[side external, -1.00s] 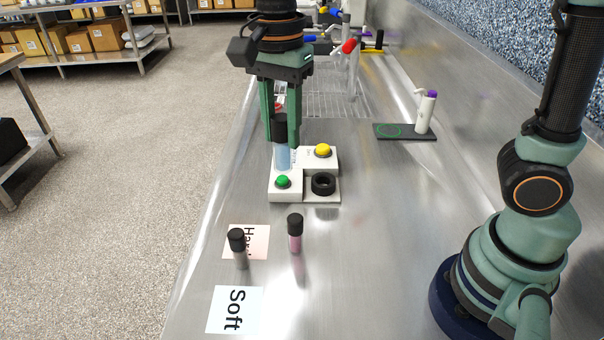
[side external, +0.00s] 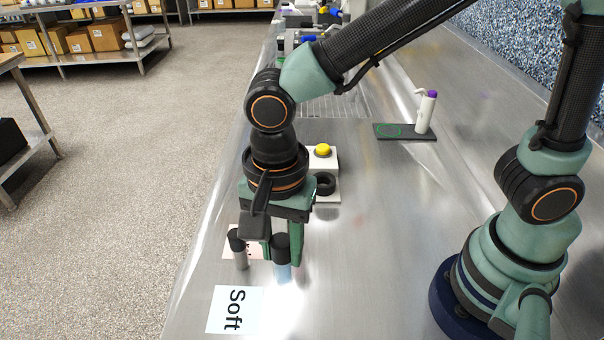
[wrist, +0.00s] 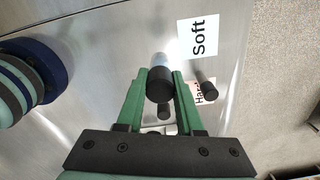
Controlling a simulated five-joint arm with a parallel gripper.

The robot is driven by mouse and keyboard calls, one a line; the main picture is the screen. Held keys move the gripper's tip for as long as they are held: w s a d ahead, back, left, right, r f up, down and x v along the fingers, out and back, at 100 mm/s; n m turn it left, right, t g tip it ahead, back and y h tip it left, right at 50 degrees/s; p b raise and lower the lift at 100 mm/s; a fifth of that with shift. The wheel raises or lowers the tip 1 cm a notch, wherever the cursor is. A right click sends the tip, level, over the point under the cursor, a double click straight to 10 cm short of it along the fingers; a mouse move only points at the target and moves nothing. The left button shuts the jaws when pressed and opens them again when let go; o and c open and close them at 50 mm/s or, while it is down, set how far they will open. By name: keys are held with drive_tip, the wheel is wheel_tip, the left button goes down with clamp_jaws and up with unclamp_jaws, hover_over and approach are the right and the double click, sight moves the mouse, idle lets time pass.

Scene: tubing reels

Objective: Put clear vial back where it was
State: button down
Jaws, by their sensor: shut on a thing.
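My gripper (side external: 281,250) is shut on the clear vial (side external: 281,271), which has a black cap and a pale blue tint. The vial hangs upright between the green fingers, near the "Soft" card. In the wrist view my gripper (wrist: 160,76) holds the vial by its black cap, and the clear body (wrist: 158,61) shows beyond the cap. Whether its base touches the bench cannot be told.
A grey vial with a black cap (side external: 239,250) stands on the "Hard" card (side external: 257,247), just left of my gripper. The "Soft" card (side external: 234,310) lies in front. The pink vial is mostly hidden. The white button station (side external: 329,160) stands behind.

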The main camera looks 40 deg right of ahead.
wheel_tip(320, 180, down, 10)
drive_tip(key=shift+r, duration=0.15)
idle(0.3)
drive_tip(key=c, duration=0.5)
unclamp_jaws()
drive_tip(key=shift+c, duration=0.2)
wheel_tip(320, 180, up, 12)
drive_tip(key=shift+f, duration=0.1)
drive_tip(key=w+d+r+n+t, duration=0.1)
drive_tip(key=d+n, duration=0.3)
drive_tip(key=d, duration=0.4)
drive_tip(key=w+d+r+n+t, duration=0.1)
drive_tip(key=d+r+n, duration=0.3)
drive_tip(key=d, duration=0.4)
drive_tip(key=w+d+r+n+t, duration=0.2)
drive_tip(key=d+r+n+t, duration=0.1)
drive_tip(key=d, duration=0.5)
drive_tip(key=shift+n+t, duration=0.3)
drive_tip(key=shift+n, duration=0.2)
